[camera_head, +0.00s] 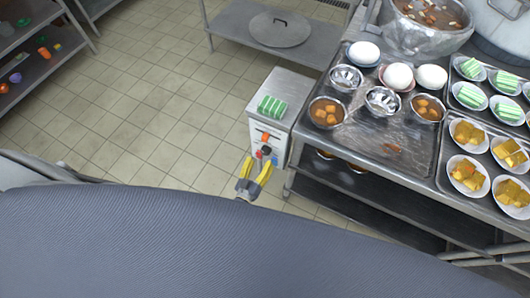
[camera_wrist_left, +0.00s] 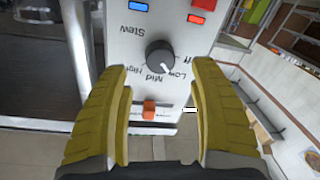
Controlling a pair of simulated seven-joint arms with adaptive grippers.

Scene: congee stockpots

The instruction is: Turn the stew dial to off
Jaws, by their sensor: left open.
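The dial is a black round knob (camera_wrist_left: 160,57) on a light control panel (camera_wrist_left: 118,45) in the left wrist view. "Stew", Low, Mid and High labels surround it, and a partly cut label ends in "ff". Its white mark points down and slightly right, between Mid and Low. My left gripper (camera_wrist_left: 164,125) has yellow fingers, open, one on each side below the knob, with nothing between their tips. In the head view, my left gripper (camera_head: 254,172) is just in front of the white control box (camera_head: 288,95). My right gripper is not in view.
An orange switch (camera_wrist_left: 149,110) sits below the knob. A green striped block (camera_head: 271,107) lies on the box top. A metal table (camera_head: 395,155) with bowls and eggs stands right of the box. Tiled floor (camera_head: 160,110) is open to the left.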

